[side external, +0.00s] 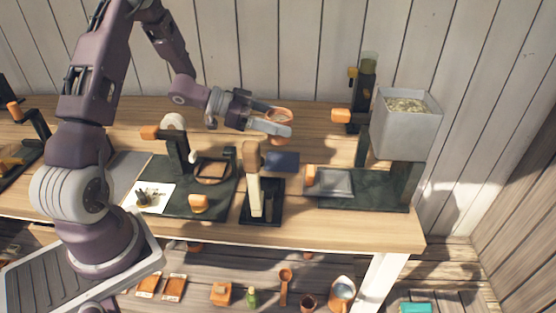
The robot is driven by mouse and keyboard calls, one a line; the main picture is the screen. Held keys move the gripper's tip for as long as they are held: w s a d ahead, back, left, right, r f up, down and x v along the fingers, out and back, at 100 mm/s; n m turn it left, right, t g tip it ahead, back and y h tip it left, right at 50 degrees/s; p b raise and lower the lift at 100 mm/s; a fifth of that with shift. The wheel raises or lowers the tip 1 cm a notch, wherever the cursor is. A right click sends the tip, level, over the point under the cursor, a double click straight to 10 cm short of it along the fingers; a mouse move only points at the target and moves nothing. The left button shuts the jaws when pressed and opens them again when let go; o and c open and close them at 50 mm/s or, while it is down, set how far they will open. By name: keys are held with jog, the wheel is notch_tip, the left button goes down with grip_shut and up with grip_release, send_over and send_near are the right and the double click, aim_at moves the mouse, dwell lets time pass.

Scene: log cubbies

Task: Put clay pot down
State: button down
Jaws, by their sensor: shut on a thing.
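My gripper (283,123) is above the middle of the wooden bench, pointing right. It is shut on a small orange-brown clay pot (280,111), whose round rim shows at the fingertips. The fingers partly hide the pot. The pot is held up in front of the plank wall and looks clear of the bench (397,231); its exact height is hard to tell.
Below the gripper stand an upright tan-handled tool (252,178) on a dark base and a flat blue-grey piece (282,161). A dark stand with a grey hopper (406,124) is at right. Another dark stand (184,205) with orange knobs is left. Several pots and jars are on the lower level.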

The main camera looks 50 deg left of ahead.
jog(key=w+a+f+m+g+h, duration=0.2)
jog(key=w+a+m+g+h, duration=0.1)
jog(key=w+a+m, duration=0.1)
jog(key=f, duration=1)
jog(key=shift+w+d, duration=0.1)
jog(key=shift+w, duration=0.15)
jog(key=shift+c, duration=2.1)
grip_release()
